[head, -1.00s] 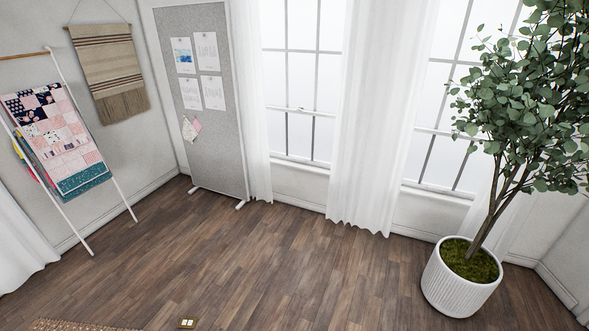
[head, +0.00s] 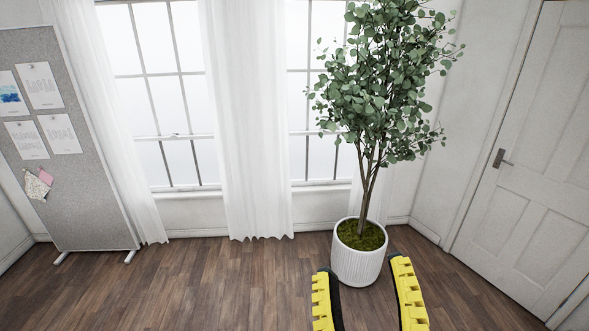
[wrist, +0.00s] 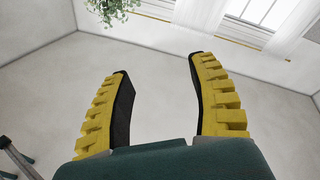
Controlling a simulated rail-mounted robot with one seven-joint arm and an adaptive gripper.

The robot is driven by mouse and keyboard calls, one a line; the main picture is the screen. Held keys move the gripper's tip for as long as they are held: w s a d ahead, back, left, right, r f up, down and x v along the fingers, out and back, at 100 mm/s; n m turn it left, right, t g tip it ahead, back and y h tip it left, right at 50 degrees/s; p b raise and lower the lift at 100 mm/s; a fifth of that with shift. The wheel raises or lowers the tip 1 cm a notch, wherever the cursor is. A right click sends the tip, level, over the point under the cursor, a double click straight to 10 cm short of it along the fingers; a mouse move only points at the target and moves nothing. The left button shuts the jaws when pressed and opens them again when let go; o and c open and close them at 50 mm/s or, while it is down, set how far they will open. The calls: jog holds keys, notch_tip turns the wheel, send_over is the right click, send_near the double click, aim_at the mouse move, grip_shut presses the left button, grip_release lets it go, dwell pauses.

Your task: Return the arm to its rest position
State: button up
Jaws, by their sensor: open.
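My gripper (head: 364,268) shows at the bottom of the head view, right of the middle. Its two yellow fingers with black inner pads stand apart, open, with nothing between them. In the head view they overlap the floor in front of the potted tree (head: 360,250). The rest of my arm is not in the head view.
A white door (head: 530,170) is at the right. Windows (head: 160,95) with white curtains (head: 243,130) line the back wall. A grey pinboard (head: 75,165) stands at the left. The wooden floor (head: 200,285) in the middle is clear.

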notch_tip(320, 180, up, 16)
jog(key=s+m+t+p, duration=0.1)
jog(key=m+p, duration=0.4)
jog(key=p, duration=0.9)
jog(key=shift+r, duration=0.25)
